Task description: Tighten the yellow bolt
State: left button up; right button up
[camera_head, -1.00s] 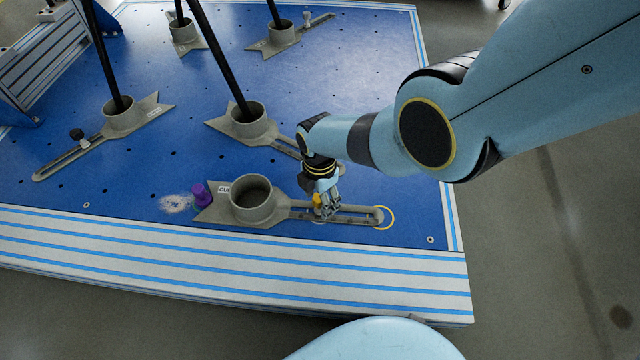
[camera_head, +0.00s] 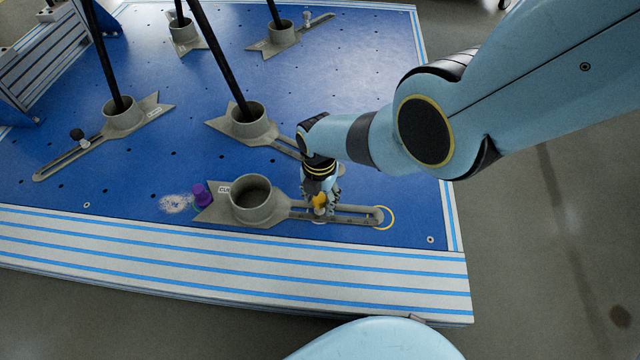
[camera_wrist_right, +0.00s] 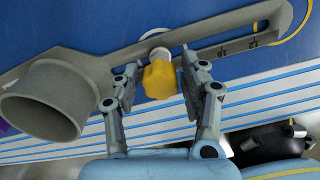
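The yellow bolt (camera_head: 319,201) stands in the slotted arm of the front grey clamp (camera_head: 358,214), on the blue table. In the right wrist view the yellow bolt head (camera_wrist_right: 160,79) sits on a pale shaft at the slot. My right gripper (camera_head: 321,205) points down over the bolt. In the right wrist view, my right gripper's fingers (camera_wrist_right: 161,73) stand on both sides of the bolt head with narrow gaps, so it looks open around it. My left gripper is not in view.
Another clamp with a black pole (camera_head: 240,122) is behind. More clamps and poles stand farther back. The striped table edge (camera_head: 250,262) lies in front.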

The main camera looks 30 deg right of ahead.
grip_shut()
jog(key=m, duration=0.4)
jog(key=m, duration=0.4)
jog(key=shift+o, duration=1.7)
grip_release()
jog(key=shift+r, duration=0.1)
notch_tip(320, 180, up, 12)
